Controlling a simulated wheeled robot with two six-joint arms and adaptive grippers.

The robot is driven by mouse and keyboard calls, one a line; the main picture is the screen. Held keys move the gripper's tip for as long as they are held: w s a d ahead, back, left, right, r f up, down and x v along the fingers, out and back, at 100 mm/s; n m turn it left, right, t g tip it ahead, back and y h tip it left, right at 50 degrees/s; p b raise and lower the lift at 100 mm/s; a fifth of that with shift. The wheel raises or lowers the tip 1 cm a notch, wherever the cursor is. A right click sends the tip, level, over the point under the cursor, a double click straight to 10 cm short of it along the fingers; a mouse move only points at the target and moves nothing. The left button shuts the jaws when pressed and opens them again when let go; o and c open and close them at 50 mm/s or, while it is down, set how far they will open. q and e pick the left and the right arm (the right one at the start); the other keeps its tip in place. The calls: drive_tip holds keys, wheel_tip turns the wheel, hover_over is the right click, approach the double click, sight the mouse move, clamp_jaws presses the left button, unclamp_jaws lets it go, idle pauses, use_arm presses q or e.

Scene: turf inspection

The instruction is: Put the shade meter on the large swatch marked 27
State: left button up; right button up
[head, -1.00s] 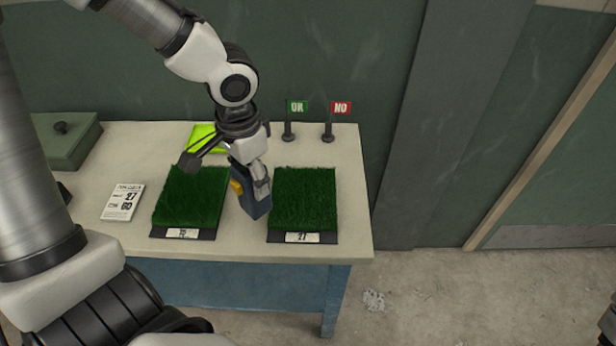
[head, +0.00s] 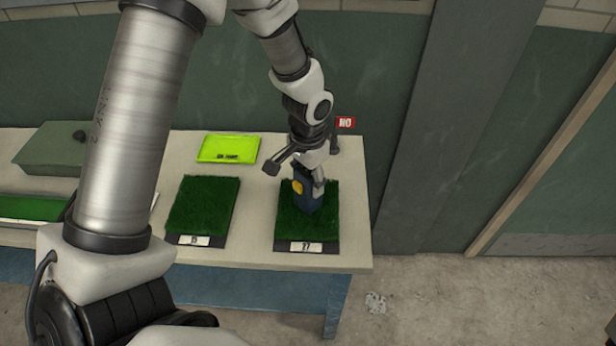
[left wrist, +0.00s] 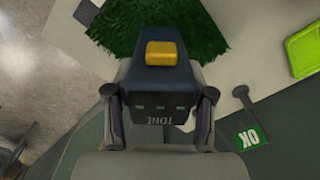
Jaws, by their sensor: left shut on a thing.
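The shade meter (head: 305,193) is a dark blue block with a yellow button. My left gripper (head: 311,176) is shut on it and holds it upright over the right-hand turf swatch. In the left wrist view the meter (left wrist: 158,85) sits between the two fingers of my gripper (left wrist: 160,105). The large swatch marked 27 (head: 289,224) is a green turf square with a label at its front edge. The meter's lower end is at the turf; I cannot tell whether it touches. A second swatch (head: 203,205) lies to the left, its label hard to read. My right gripper is not in view.
A bright yellow-green tray (head: 229,148) lies behind the swatches. A NO flag (head: 345,122) stands behind the right swatch; an OK flag (left wrist: 248,137) shows in the left wrist view. A green lidded box (head: 50,150) is at the far left.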

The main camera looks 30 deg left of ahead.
use_arm(q)
drive_tip(key=o, duration=1.4)
drive_tip(key=shift+f, duration=0.1)
drive_tip(key=shift+c, duration=0.2)
wheel_tip(320, 180, up, 12)
drive_tip(key=shift+r+b, duration=0.15)
drive_tip(key=shift+b, duration=0.35)
